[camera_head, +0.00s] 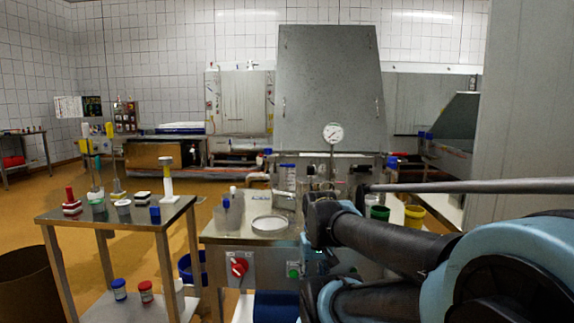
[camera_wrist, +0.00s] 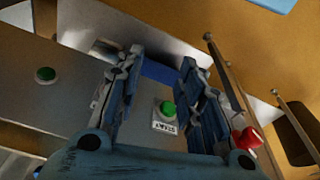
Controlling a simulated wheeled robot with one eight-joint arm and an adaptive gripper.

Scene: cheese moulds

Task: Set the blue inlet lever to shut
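I cannot pick out the blue inlet lever for certain. Small blue parts show on the machine in the head view, one at its left side (camera_head: 267,152) and one at its right (camera_head: 392,162); both are too small to tell as a lever or its setting. My gripper (camera_wrist: 161,60) is open and empty in the wrist view, its two fingers spread above the front panel. A green button (camera_wrist: 168,108) with a START label shows between the fingers. In the head view my arm reaches to the front right of the bench and hides part of it.
A red knob (camera_head: 238,267) and a green button (camera_head: 293,270) sit on the bench front. A round gauge (camera_head: 333,133) stands above the machine. A side table (camera_head: 75,214) with tools and small pots stands left. A yellow pot (camera_head: 414,216) is beyond my arm.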

